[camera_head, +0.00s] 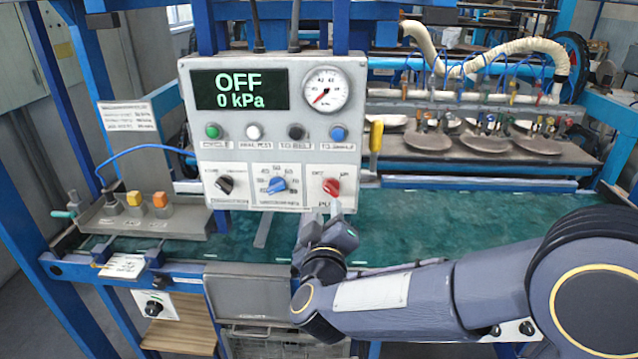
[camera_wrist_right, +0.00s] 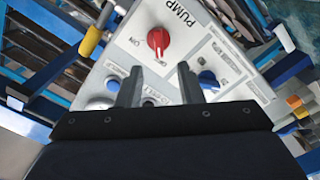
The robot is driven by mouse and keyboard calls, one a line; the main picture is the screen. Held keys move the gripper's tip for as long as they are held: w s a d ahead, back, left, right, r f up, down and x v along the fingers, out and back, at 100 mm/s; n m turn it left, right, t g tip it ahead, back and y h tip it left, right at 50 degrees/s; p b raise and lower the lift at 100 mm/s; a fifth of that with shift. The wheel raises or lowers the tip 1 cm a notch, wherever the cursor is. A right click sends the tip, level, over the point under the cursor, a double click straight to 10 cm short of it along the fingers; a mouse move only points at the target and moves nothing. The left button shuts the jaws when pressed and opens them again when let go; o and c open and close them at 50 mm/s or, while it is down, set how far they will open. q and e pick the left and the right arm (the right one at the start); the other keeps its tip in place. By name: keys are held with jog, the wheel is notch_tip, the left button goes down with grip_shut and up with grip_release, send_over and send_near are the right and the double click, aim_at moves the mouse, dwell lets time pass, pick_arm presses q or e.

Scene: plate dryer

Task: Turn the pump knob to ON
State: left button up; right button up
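The red pump knob (camera_head: 331,187) is at the lower right of the grey control panel (camera_head: 362,120), above a partly hidden label. In the wrist view the knob (camera_wrist_right: 158,40) has the word PUMP beside it, and its white mark points toward the OFF side. The panel display (camera_head: 240,89) reads OFF and 0 kPa. My right gripper (camera_head: 336,206) is just below the knob in the head view. In the wrist view its two fingers (camera_wrist_right: 157,76) are apart and empty, with the knob beyond their tips, not between them. My left gripper is not in view.
A blue knob (camera_head: 277,185) and a black knob (camera_head: 225,184) sit left of the red one. Several push buttons and a gauge (camera_head: 326,90) are above. A yellow handle (camera_head: 376,137) stands close to the panel's right edge. The green bed (camera_head: 450,225) lies behind and below.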

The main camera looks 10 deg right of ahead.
aim_at(329, 191)
jog(key=p+x, duration=0.1)
jog(key=x, duration=0.6)
jog(key=shift+w+d, duration=0.15)
jog(key=shift+w, duration=0.1)
grip_shut()
